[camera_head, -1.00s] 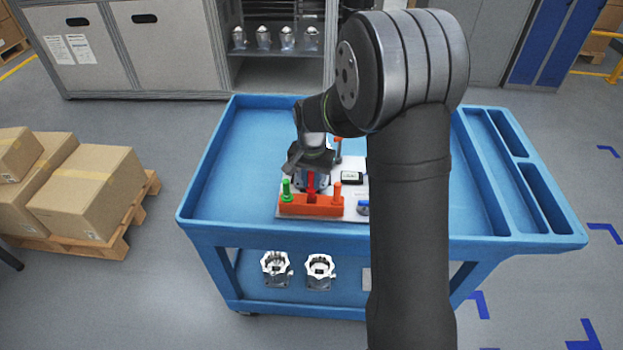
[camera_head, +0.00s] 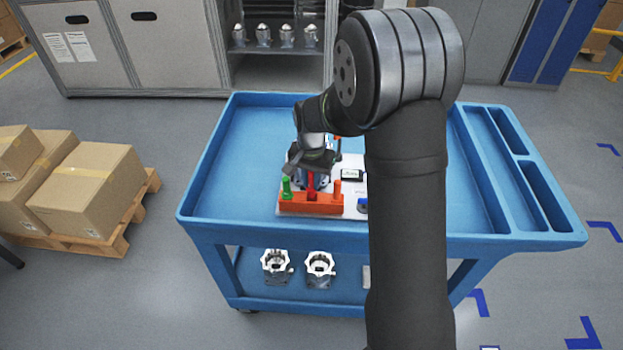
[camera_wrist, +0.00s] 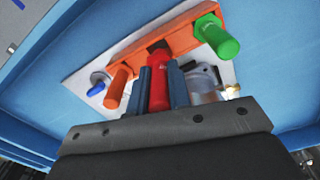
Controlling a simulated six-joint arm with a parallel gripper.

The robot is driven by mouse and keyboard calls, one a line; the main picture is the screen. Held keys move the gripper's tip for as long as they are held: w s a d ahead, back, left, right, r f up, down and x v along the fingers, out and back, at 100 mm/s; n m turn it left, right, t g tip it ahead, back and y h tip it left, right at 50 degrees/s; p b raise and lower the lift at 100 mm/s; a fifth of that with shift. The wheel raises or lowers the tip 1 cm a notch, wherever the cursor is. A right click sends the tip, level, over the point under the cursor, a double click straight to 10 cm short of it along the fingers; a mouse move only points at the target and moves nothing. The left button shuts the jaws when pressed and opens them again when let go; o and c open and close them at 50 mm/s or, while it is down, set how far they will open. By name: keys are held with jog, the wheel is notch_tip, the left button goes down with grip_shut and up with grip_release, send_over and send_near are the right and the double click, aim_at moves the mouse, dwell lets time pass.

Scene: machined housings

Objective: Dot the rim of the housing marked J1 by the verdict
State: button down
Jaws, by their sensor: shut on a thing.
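My gripper (camera_wrist: 158,88) is shut on a red marker (camera_wrist: 158,95), whose end lies at the middle of the orange rack (camera_wrist: 180,38). I cannot tell whether the marker is still seated in its slot. A green marker (camera_wrist: 217,38) and an orange marker (camera_wrist: 118,86) stand in the rack on either side. In the head view, my gripper (camera_head: 311,166) is over the white board, just behind the rack (camera_head: 310,204). A metal housing (camera_wrist: 207,84) shows partly beside the fingers in the wrist view. No J1 mark is readable.
A small dark display (camera_head: 351,174) and a blue object (camera_head: 362,205) are on the board. The blue cart's (camera_head: 245,150) left top is clear. Two housings (camera_head: 275,263) (camera_head: 320,266) stand on its lower shelf. Several more stand in the cabinet (camera_head: 264,37).

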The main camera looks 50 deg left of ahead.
jog(key=shift+f, duration=1.2)
dwell(1.1)
jog(key=c, duration=0.8)
grip_release()
jog(key=shift+o, duration=0.2)
jog(key=shift+r, duration=4)
jog(key=shift+f, duration=3.85)
